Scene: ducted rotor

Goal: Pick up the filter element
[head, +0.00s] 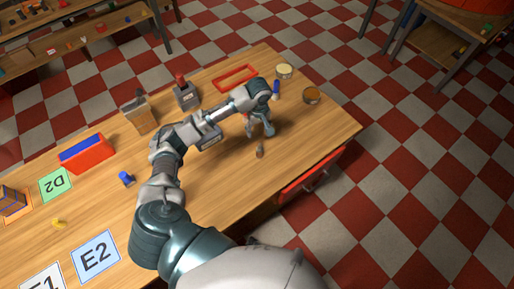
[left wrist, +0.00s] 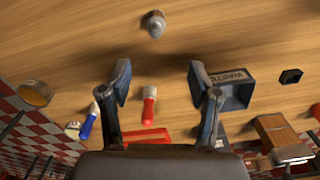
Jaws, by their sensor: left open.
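A small rounded grey-brown piece, which may be the filter element (head: 259,152), lies on the wooden table near its front edge. In the left wrist view it shows at the top middle (left wrist: 153,24), beyond the fingertips. My left gripper (head: 262,132) is over the table, just behind this piece in the head view. In the left wrist view its two fingers (left wrist: 160,78) are spread wide, with nothing between them. The gripper and the piece are apart. My right gripper is not in view.
A dark bin marked WASTE (left wrist: 236,92), a red frame (head: 234,78) and two round tubs, one amber (head: 312,95), stand around. The table right of the piece is clear.

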